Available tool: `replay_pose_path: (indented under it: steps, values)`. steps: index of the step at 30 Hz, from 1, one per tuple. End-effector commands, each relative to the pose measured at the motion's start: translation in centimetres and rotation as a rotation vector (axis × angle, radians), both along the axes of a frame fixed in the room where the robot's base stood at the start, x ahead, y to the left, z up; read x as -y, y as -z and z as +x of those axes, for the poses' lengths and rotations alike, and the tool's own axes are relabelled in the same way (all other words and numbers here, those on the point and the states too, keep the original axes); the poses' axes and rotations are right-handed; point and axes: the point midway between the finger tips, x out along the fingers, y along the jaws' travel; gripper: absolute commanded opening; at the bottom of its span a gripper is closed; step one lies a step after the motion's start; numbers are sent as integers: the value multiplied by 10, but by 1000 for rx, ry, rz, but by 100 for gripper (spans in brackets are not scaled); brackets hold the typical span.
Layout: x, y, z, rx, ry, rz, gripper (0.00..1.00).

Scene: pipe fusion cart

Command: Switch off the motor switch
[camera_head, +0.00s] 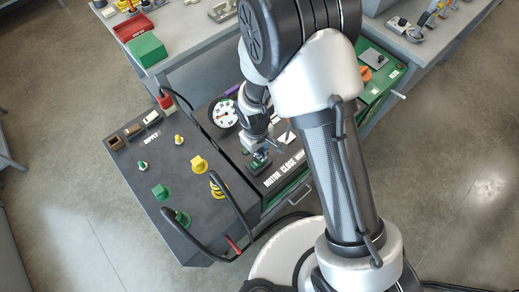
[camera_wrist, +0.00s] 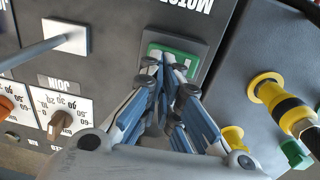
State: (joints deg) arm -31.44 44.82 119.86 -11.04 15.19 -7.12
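The motor switch (camera_wrist: 190,52) is a green-framed rocker on a dark panel, beside a white label reading MOTOR (camera_wrist: 188,4) in the wrist view. My gripper (camera_wrist: 166,72) points at it, with its blue-padded fingers drawn together at the tips and nothing visible held between them. The fingertips overlap the switch and cover part of it, so I cannot tell whether they touch it or which way the rocker is set. In the head view my gripper (camera_head: 259,158) is low over the green switch at the panel's left end, near the MOTOR lettering (camera_head: 274,182).
A dial labelled JOIN with a brown knob (camera_wrist: 60,122) and a lever on a white plate (camera_wrist: 68,37) lie left of my gripper. A dark box (camera_head: 160,180) with yellow and green connectors (camera_head: 198,163) stands close beside the panel. Black cables (camera_head: 235,205) loop near its front.

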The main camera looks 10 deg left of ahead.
Motion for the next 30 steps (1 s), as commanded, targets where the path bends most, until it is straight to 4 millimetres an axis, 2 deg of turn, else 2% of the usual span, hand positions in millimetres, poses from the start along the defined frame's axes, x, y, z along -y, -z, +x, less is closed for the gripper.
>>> replay_pose_path:
  steps: [1, 9, 15, 21, 30]
  values:
    - [-1, -16, 4, 6, 2, 4, 0]
    - [4, -77, 18, 16, 5, 11, 0]
    - [9, -111, 23, 16, 5, 11, 0]
    - [11, -126, 25, 14, 4, 10, 0]
    - [13, -129, 26, 17, 8, 11, 0]
